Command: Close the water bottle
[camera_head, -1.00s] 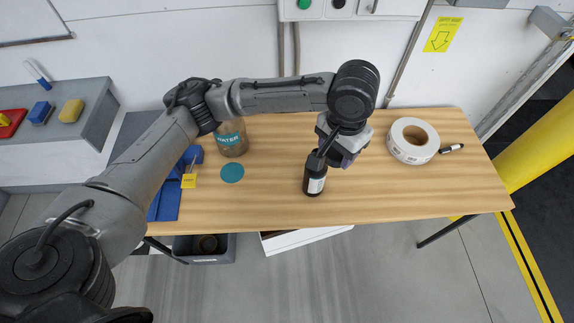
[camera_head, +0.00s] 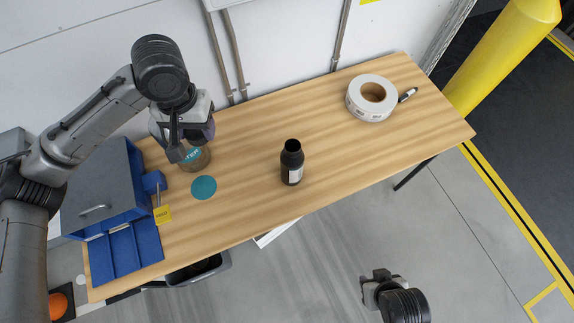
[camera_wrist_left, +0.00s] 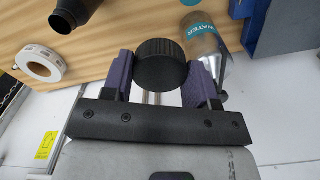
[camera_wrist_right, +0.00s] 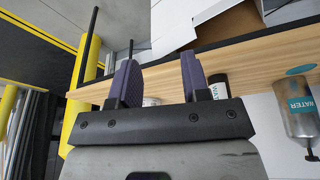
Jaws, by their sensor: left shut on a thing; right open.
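The water bottle (camera_head: 199,160) stands upright on the table with a teal WATER label. In the left wrist view it (camera_wrist_left: 205,45) is just beyond my left fingers, and it also shows in the right wrist view (camera_wrist_right: 298,108). My left gripper (camera_head: 182,148) is shut on a black ribbed cap (camera_wrist_left: 160,66), above or beside the water bottle, covering its top in the head view. A black bottle (camera_head: 291,165) stands mid-table, its neck open. My right gripper (camera_head: 372,284) is open and empty, off the table's front edge.
A teal disc (camera_head: 203,187) lies before the water bottle. A white tape roll (camera_head: 371,98) and marker (camera_head: 408,94) lie at the right. The table's right front is clear.

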